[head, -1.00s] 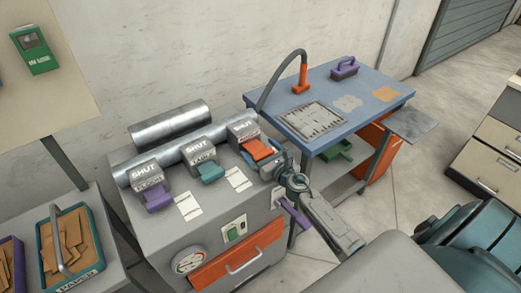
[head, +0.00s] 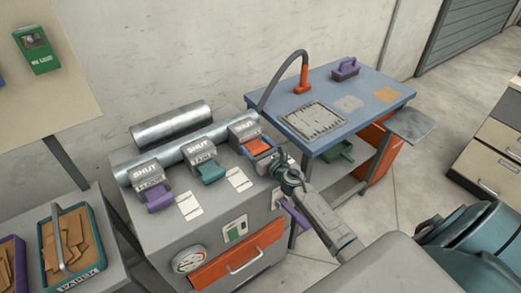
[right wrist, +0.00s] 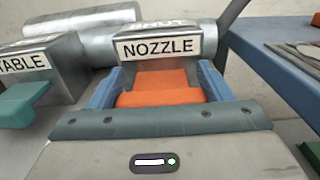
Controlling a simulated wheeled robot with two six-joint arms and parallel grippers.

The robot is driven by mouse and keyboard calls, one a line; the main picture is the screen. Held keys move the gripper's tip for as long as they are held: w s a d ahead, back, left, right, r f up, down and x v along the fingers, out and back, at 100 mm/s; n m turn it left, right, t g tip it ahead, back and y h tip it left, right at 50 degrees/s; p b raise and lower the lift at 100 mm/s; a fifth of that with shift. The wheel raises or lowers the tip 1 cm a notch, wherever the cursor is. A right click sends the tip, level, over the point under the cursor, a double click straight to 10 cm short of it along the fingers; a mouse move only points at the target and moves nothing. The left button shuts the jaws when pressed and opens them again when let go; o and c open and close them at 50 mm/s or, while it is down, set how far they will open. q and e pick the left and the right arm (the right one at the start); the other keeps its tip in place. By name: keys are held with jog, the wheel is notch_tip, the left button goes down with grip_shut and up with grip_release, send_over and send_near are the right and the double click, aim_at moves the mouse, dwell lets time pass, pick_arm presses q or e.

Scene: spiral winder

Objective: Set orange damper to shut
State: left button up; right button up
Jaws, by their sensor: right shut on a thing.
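The orange damper (head: 259,147) is a slide handle at the front of the right-hand grey box on the machine. In the right wrist view the orange damper (right wrist: 158,90) sits under a label reading NOZZLE (right wrist: 162,47). My right gripper (head: 262,155) is shut on it, with a blue finger on each side (right wrist: 160,88). In the head view the top of its box reads SHUT (head: 243,127). The gripper hides part of the handle. My left gripper is not in view.
A teal damper (head: 211,171) and a purple damper (head: 158,198) stand to the left on the same machine (head: 150,240). A blue table (head: 365,115) with a flexible hose (head: 282,68) stands to the right. A purple lever (head: 295,213) projects below my right arm.

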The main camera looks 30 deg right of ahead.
jog(key=shift+r, duration=0.1)
jog(key=o, duration=1.4)
jog(key=shift+w, duration=0.2)
jog(key=s, duration=0.3)
jog(key=s+b, duration=0.1)
jog(key=s, duration=0.5)
jog(key=shift+s+d+f+b, duration=0.2)
jog(key=shift+s+d+b, duration=0.1)
jog(key=shift+s+d, duration=0.1)
jog(key=shift+s, duration=0.4)
jog(key=shift+s+r, duration=0.1)
